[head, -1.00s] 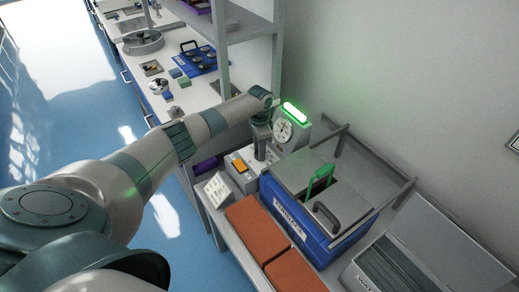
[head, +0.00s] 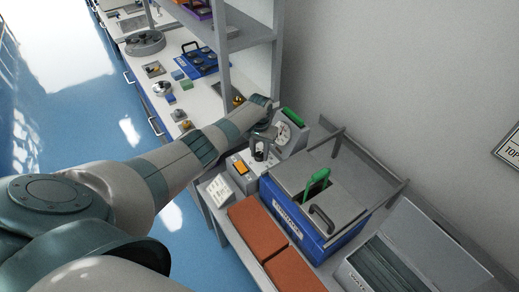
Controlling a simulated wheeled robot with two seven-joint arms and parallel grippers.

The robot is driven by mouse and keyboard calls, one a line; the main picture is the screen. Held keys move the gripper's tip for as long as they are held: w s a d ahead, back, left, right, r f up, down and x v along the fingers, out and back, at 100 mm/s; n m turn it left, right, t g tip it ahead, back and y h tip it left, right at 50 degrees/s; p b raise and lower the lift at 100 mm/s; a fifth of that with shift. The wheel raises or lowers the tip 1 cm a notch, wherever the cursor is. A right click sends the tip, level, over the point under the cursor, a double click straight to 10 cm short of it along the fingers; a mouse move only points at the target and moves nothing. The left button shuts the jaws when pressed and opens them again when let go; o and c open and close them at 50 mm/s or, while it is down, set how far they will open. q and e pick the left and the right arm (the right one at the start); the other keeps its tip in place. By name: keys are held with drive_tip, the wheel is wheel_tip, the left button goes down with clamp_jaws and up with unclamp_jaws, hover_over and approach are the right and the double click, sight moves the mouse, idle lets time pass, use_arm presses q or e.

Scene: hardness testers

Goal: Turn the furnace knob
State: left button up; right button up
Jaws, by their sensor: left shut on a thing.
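My left arm reaches from the lower left to a grey tester with a round white dial (head: 283,133). My left gripper (head: 260,153) points down over the tester's base, in front of the dial. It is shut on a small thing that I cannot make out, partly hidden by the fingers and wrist. An orange switch (head: 240,166) is on the unit beside the gripper. I cannot clearly identify a furnace knob. My right gripper is not in view.
A blue box (head: 287,219) with a grey lid, dark handle and green-handled tool stands right of the tester. A grey open case (head: 392,262) is at lower right. A shelf post rises behind my arm.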

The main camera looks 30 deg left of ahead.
use_arm(q)
drive_tip(key=n+p, duration=0.1)
drive_tip(key=n, duration=0.2)
drive_tip(key=shift+r+n+p, duration=0.1)
drive_tip(key=shift+n+p, duration=0.2)
drive_tip(key=shift+p, duration=0.05)
drive_tip(key=n+p, duration=0.1)
drive_tip(key=n, duration=0.2)
drive_tip(key=shift+n, duration=0.3)
drive_tip(key=n+p, duration=0.1)
drive_tip(key=n, duration=0.2)
drive_tip(key=shift+n, duration=1.6)
drive_tip(key=o, duration=1)
drive_tip(key=shift+o, duration=0.2)
